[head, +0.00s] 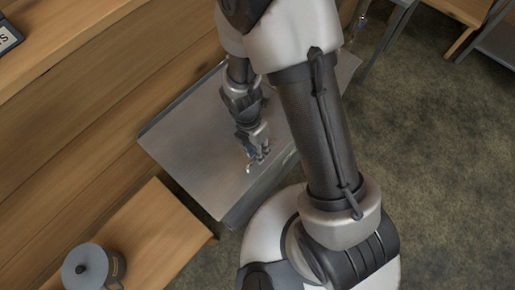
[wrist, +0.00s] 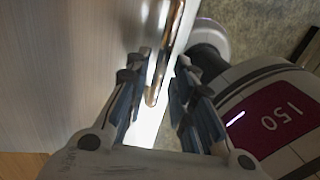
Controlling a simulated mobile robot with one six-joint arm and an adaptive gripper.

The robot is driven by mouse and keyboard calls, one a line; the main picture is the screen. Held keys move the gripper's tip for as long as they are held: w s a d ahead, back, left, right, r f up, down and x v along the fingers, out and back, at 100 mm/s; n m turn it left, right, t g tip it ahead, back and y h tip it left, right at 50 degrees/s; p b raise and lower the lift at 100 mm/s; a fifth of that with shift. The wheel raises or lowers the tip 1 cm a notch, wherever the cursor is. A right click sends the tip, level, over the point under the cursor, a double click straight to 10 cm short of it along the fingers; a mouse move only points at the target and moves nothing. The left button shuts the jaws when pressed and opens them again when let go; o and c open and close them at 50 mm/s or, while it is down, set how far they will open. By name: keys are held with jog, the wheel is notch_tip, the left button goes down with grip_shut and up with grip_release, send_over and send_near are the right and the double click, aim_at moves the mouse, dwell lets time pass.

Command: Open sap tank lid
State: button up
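The sap tank's flat grey metal lid (head: 190,135) lies level and looks shut in the head view. It fills the left of the wrist view (wrist: 65,60). A thin shiny handle (head: 249,168) shows by the lid's near edge. In the wrist view the handle (wrist: 166,55) is a slim metal bar reaching down between my fingers. My gripper (head: 262,155) is low over the lid's near right part. In the wrist view its fingers (wrist: 157,85) are apart, one on each side of the bar, with gaps visible. Whether the fingertips touch the lid is unclear.
A wooden wall or counter (head: 75,110) runs along the tank's left side. A wooden bench (head: 150,235) at the lower left holds a grey lidded pot (head: 88,268). Open floor (head: 440,150) lies to the right. Metal-legged furniture (head: 495,40) stands at the top right.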

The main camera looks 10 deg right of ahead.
grip_shut()
dwell(0.4)
